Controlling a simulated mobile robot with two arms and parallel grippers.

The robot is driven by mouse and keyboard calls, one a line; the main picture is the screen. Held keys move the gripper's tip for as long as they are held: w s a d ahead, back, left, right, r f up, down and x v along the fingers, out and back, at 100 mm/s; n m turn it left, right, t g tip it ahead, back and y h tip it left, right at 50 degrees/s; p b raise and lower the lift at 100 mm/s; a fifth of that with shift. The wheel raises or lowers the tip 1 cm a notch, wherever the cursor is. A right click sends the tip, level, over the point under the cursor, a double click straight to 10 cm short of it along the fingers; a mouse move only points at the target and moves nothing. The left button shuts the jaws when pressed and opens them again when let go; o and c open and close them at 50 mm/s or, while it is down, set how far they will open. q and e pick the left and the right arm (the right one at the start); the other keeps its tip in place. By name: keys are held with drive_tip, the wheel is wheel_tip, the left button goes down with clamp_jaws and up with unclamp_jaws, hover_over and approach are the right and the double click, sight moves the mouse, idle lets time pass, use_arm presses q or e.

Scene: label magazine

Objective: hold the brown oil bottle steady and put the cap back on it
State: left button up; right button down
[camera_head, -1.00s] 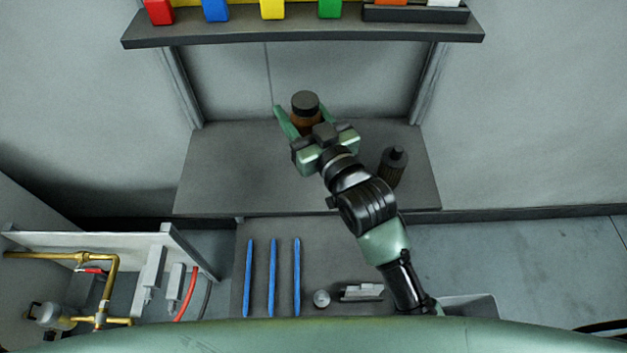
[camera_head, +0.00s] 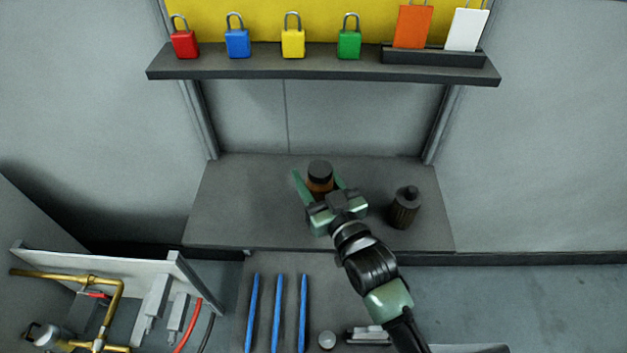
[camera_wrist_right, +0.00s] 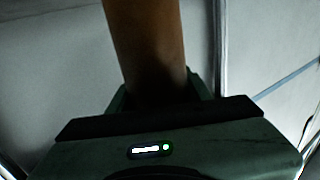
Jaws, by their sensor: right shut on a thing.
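The brown oil bottle (camera_head: 320,186) is upright above or on the dark bench, left of a dark ribbed bottle. A dark round top, which looks like a cap (camera_head: 320,168), covers its upper end; how firmly it sits I cannot tell. My right gripper (camera_head: 321,187) is shut on the brown bottle, with one green finger on each side. In the right wrist view the brown bottle (camera_wrist_right: 147,45) rises between the fingers, and its lower end is hidden by the gripper body. Whether the bottle's base touches the bench is hidden. My left gripper is not in view.
The dark ribbed bottle (camera_head: 404,209) stands on the bench (camera_head: 240,205) to the right. A shelf (camera_head: 320,66) with several coloured padlocks is above. Blue rods (camera_head: 277,313) and a small grey disc (camera_head: 326,340) lie in front. The bench's left side is clear.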

drive_tip(key=shift+f, duration=0.95)
drive_tip(key=shift+f, duration=0.15)
drive_tip(key=c, duration=0.6)
unclamp_jaws()
drive_tip(key=shift+c, duration=0.2)
drive_tip(key=shift+s+d, duration=0.2)
drive_tip(key=shift+s, duration=0.1)
drive_tip(key=v, duration=1.1)
drive_tip(key=shift+s, duration=0.15)
